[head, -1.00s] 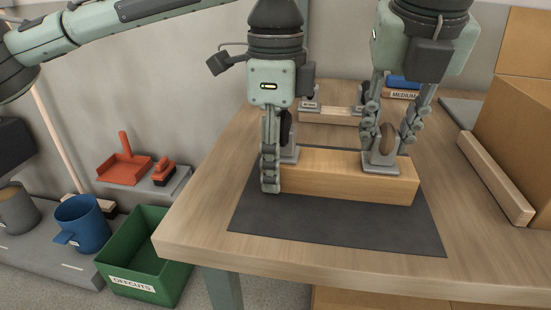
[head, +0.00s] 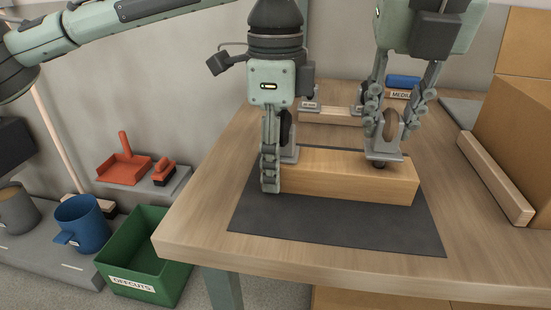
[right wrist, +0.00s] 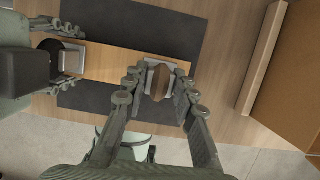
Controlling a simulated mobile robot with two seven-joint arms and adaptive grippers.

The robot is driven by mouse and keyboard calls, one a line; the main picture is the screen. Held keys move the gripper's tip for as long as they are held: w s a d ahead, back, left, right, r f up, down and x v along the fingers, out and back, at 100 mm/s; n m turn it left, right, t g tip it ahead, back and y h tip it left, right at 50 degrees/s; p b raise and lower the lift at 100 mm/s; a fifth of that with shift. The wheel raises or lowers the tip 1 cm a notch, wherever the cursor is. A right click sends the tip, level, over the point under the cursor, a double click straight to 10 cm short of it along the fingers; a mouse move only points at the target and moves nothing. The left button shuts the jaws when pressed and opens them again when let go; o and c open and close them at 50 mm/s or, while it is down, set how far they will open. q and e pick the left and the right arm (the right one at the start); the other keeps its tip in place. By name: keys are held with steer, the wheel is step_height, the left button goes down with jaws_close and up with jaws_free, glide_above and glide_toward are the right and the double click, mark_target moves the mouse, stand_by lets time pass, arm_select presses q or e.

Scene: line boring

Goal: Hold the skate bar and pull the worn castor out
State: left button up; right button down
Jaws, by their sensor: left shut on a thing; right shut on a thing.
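The skate bar (head: 335,179) is a pale wooden block lying on a dark mat. My left gripper (head: 271,172) is shut on the bar's left end, beside a castor with a dark wheel (head: 287,128). My right gripper (head: 394,132) is shut on the worn castor (head: 389,126), which has a brown wheel and a grey metal plate. The castor is a little above the bar's right end, with a dark stem below its plate. In the right wrist view, the brown wheel (right wrist: 158,84) sits between the fingers; the bar (right wrist: 112,62) runs left beneath it.
The dark mat (head: 335,231) lies on the wooden table. A second bar with castors (head: 330,117) stands behind. A wooden strip (head: 495,178) and cardboard box (head: 520,130) are at right. A green offcuts bin (head: 137,254) is on the floor at left.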

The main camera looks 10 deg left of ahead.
steer(key=shift+r, duration=3.2)
arm_select(q)
steer(key=o, duration=2)
